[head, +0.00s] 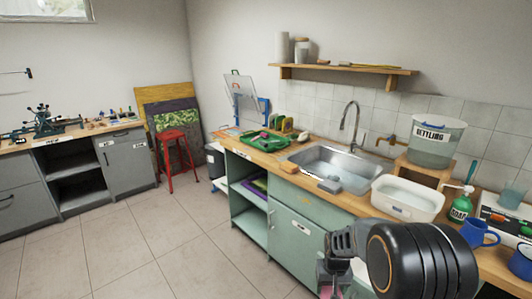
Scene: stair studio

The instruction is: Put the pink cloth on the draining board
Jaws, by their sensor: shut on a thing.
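My gripper (332,280) hangs at the bottom of the head view, in front of the green cabinet and below the counter edge. It is shut on the pink cloth (331,292), of which only a small patch shows at the frame's bottom edge. The rest of the cloth is out of frame or hidden by my gripper. The steel sink (312,156) is set in the wooden counter, beyond and above my gripper. I cannot clearly make out which part is the draining board. No cloth lies on the sink or the counter beside it.
A white basin (407,198) stands right of the sink, with a lettered tub (433,142), a green soap bottle (461,205) and blue mugs (478,234) nearby. A green object (264,142) lies on the left.

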